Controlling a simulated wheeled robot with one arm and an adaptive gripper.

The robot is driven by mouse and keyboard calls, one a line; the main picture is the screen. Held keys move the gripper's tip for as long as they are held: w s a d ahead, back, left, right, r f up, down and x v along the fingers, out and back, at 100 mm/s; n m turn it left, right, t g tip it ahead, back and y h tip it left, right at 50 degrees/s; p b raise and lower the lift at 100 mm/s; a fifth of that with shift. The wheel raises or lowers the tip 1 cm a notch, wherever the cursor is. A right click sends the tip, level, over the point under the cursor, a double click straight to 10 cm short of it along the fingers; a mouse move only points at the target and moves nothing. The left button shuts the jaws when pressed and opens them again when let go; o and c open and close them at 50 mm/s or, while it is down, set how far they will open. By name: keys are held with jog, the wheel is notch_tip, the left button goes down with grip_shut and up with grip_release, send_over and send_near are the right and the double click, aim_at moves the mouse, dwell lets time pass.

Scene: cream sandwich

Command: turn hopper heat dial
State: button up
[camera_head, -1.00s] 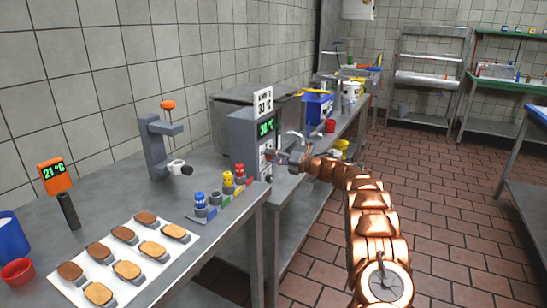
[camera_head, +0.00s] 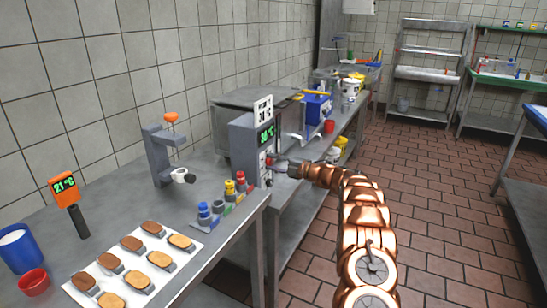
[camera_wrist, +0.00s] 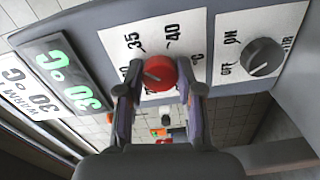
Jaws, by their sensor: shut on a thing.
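The red heat dial (camera_wrist: 160,73) sits on a white scale plate marked 35 and 40 in the wrist view. The fingers of my gripper (camera_wrist: 159,84) are shut on it from both sides. A small pale mark shows on the dial's face; I cannot tell exactly where it points. The hopper's grey control box (camera_head: 241,141) stands at the table edge in the head view, with my gripper (camera_head: 283,166) against its front. Its green display (camera_wrist: 66,76) reads 30 °C in the wrist view. A sign (camera_wrist: 22,90) beside it reads WARM 30 °C.
A dark OFF/ON knob (camera_wrist: 262,57) is beside the dial. On the table are biscuit halves on a white sheet (camera_head: 140,258), coloured bottles (camera_head: 204,211), a grey stand (camera_head: 157,158) and an orange thermometer (camera_head: 65,188). The tiled floor (camera_head: 440,215) at right is open.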

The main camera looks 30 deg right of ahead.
jog(key=shift+m+p, duration=1.05)
jog(key=shift+m, duration=0.55)
jog(key=o, duration=1.2)
jog(key=shift+c, duration=0.2)
jog(key=shift+d, duration=0.1)
jog(key=v, duration=1.2)
